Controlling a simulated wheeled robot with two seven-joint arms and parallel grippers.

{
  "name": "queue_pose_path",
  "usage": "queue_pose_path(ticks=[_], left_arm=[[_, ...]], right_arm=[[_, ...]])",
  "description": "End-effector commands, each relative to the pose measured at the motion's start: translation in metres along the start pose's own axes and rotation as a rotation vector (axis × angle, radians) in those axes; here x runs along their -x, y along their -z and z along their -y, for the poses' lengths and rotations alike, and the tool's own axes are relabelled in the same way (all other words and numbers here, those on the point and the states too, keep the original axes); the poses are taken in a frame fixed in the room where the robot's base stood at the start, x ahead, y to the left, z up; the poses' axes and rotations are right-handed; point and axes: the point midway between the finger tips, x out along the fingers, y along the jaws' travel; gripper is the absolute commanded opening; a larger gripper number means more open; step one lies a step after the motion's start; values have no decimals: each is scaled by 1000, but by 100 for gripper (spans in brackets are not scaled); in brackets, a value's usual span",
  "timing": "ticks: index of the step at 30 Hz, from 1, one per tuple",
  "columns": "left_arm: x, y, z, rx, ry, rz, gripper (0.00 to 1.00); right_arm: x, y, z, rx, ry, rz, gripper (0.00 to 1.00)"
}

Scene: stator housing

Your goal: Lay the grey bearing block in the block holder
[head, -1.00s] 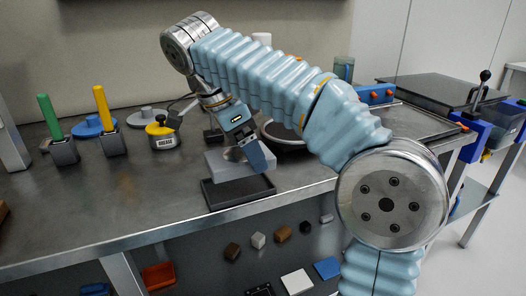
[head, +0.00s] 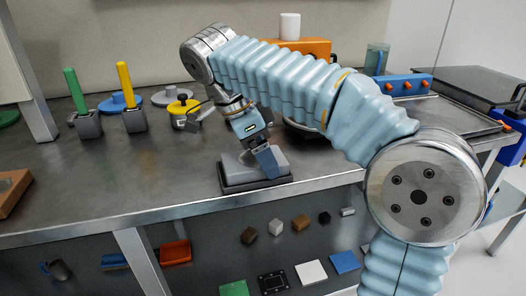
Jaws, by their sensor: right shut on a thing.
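The grey bearing block (head: 234,168) sits low in the black block holder (head: 256,186) near the table's front edge. The block's upper part shows above the holder's rim. My right gripper (head: 258,160) comes down from above and is shut on the block. The fingers hide part of the block's top and far side, so I cannot tell whether it rests on the holder's floor. My left gripper is not in view.
A dark bowl (head: 305,129) is right of the gripper.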

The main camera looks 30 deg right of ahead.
Motion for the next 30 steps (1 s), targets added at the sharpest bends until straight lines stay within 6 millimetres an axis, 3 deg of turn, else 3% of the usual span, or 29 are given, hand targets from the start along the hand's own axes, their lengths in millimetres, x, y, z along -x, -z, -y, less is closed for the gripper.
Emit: queue_pose_path(ticks=[5, 6, 9, 22, 30], left_arm=[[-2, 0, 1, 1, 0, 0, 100], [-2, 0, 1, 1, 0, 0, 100], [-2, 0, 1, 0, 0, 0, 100], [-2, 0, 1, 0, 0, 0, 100], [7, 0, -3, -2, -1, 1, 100]], right_arm=[[-3, -1, 0, 1, -3, 0, 30], [-4, -2, 0, 2, -4, 0, 84], [-4, -2, 0, 3, -6, -1, 99], [-4, -3, -1, 5, -11, -1, 100], [11, 7, -1, 4, -5, -1, 100]])
